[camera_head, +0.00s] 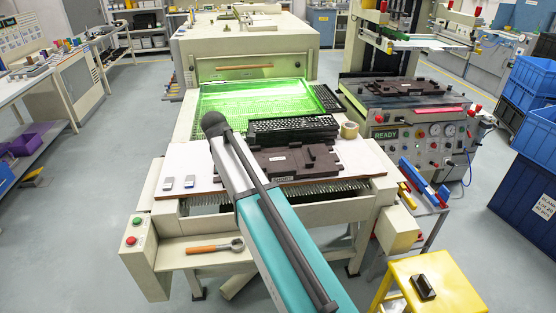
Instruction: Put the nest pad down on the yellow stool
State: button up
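The yellow stool (455,283) stands at the lower right, partly cut off by the frame's bottom edge. A small dark block (424,287) rests on its top; I cannot tell whether this is the nest pad. A dark brown nest-like plate (318,158) with cut-outs and a small label lies on the white worktop, partly hidden behind my teal and black arm part. A similar dark brown plate (432,87) lies on the press at right. My gripper is not in view, so I cannot tell what it holds.
Black keyboards (290,127) and a tape roll (349,130) lie near the green-lit bed (225,97). A wooden-handled tool (214,246) lies on the front ledge. Floor is clear around the stool's right.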

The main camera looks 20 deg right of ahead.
aim_at(451, 280)
jog(key=u, duration=0.05)
jog(key=i, duration=0.9)
